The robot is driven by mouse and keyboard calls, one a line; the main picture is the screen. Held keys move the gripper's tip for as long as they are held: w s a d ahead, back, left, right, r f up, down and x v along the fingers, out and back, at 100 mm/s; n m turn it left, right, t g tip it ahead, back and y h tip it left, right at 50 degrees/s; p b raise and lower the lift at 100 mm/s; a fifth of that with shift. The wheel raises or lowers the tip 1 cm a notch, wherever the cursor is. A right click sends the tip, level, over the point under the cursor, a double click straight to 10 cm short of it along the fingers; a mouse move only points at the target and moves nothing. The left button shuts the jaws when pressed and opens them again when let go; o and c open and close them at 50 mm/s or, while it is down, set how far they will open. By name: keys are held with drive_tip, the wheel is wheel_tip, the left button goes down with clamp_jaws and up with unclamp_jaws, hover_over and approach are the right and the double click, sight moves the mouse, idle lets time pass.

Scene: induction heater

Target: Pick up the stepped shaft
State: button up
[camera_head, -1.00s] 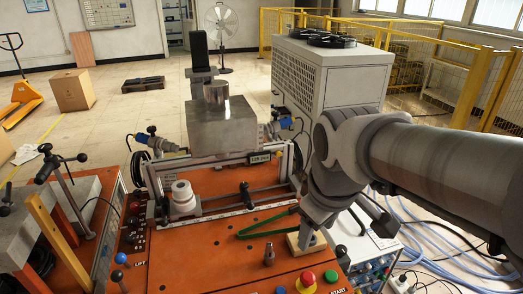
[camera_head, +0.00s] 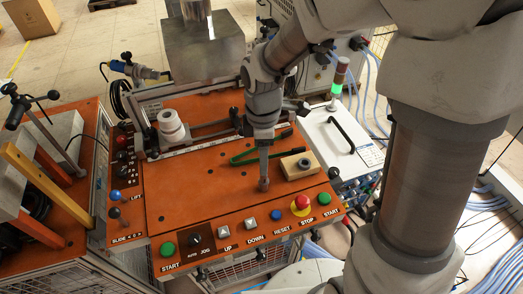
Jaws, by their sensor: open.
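The stepped shaft (camera_head: 263,184) is a small grey metal piece standing on the orange panel top, left of the wooden block. Only its lower part shows below my gripper. My gripper (camera_head: 263,170) points straight down over the shaft, its fingers at the shaft's upper part. It is open. The view is too small to tell whether a finger touches the shaft, and the fingers hide its top.
A wooden block (camera_head: 300,166) with a dark ring on it is close on the right. Green-handled pliers (camera_head: 255,153) lie just behind. A white stepped cylinder (camera_head: 171,126) stands back left. Buttons (camera_head: 249,224) line the front edge. The panel's left middle (camera_head: 190,185) is clear.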

sight(264, 180)
wheel_tip(264, 180, down, 5)
drive_tip(key=shift+s+d+f+b, duration=0.15)
drive_tip(key=shift+f+b, duration=0.15)
drive_tip(key=shift+f, duration=2.35)
drive_tip(key=shift+c, duration=0.2)
clamp_jaws()
